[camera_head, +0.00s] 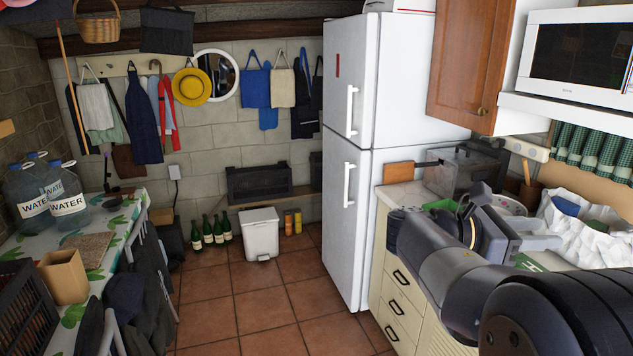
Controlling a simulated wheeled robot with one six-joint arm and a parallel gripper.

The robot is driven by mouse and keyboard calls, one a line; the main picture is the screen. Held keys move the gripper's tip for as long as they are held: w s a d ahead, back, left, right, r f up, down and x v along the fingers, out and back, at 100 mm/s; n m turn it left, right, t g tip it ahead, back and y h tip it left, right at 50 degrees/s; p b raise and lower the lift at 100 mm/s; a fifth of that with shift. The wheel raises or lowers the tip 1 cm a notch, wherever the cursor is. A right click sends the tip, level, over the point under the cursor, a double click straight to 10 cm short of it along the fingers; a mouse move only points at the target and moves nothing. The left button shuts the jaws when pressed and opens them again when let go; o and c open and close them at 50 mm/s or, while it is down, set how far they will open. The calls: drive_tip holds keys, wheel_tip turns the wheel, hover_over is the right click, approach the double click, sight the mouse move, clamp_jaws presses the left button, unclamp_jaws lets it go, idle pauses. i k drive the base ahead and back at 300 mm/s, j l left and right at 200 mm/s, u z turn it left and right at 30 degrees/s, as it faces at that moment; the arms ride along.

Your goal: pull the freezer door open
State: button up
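A tall white fridge-freezer (393,90) stands at the back, just right of the middle. It has an upper door (340,50) and a lower door (333,220), both shut; no label shows which one is the freezer. The upper door has a vertical white handle (351,110), and the lower door has a similar handle (348,186). My gripper (548,232) is over the worktop at the right, apart from both handles and pointing to the right. Its two pale fingers look spread, with nothing seen between them.
A worktop with drawers (400,277) adjoins the fridge at the right, below a wooden cupboard (465,60) and a microwave (580,52). A white bin (261,236) and green bottles (208,231) stand by the back wall. The tiled floor (270,300) before the fridge is clear.

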sight(351, 42)
drive_tip(key=i+l, duration=0.1)
drive_tip(key=i, duration=1.6)
drive_tip(key=i+l+u, duration=0.1)
drive_tip(key=i+u, duration=0.25)
drive_tip(key=i+l+u, duration=0.2)
drive_tip(key=i+u, duration=0.15)
drive_tip(key=i, duration=0.2)
drive_tip(key=i+l+u, duration=0.35)
drive_tip(key=i+j, duration=0.05)
